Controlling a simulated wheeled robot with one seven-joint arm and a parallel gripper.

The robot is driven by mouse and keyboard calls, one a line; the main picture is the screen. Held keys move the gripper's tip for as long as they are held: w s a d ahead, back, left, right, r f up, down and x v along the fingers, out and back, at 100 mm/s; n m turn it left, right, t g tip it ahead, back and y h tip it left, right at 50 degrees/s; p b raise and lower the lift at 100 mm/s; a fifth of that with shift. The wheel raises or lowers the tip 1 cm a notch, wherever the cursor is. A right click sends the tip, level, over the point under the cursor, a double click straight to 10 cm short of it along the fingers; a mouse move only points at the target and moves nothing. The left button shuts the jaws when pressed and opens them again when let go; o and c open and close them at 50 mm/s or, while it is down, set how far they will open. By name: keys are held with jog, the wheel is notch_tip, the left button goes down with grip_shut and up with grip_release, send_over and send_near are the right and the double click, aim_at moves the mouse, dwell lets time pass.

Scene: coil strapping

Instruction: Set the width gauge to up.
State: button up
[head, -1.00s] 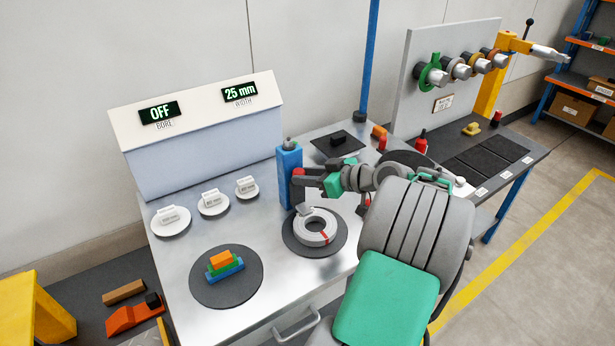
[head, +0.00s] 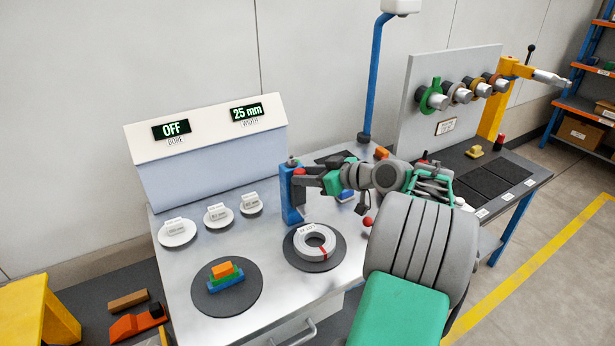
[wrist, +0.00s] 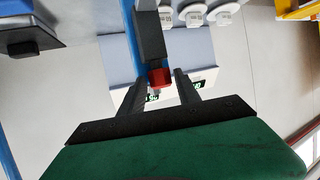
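The width gauge is a blue post (head: 290,203) at the back of the bench, behind the coil. A red knob (head: 299,172) shows near its top. In the wrist view the red knob (wrist: 159,78) sits on the end of a dark grey block (wrist: 150,38). My gripper (head: 302,181) is at the post, beside the knob. In the wrist view my gripper's two dark fingers (wrist: 157,88) stand apart on either side of the knob, with gaps visible. The width display (head: 247,112) reads 25 mm. The bore display (head: 172,128) reads OFF.
A grey coil (head: 313,243) with a red mark lies on a dark round pad in front of the post. Stacked coloured blocks (head: 226,276) sit on another pad. White discs (head: 177,232) with labels stand at the left. My arm covers part of the bench's right side.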

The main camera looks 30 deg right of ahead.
jog(key=shift+o, duration=1.2)
jog(key=v, duration=0.7)
jog(key=shift+s+b, duration=0.3)
jog(key=shift+s, duration=0.05)
jog(key=shift+d, duration=0.15)
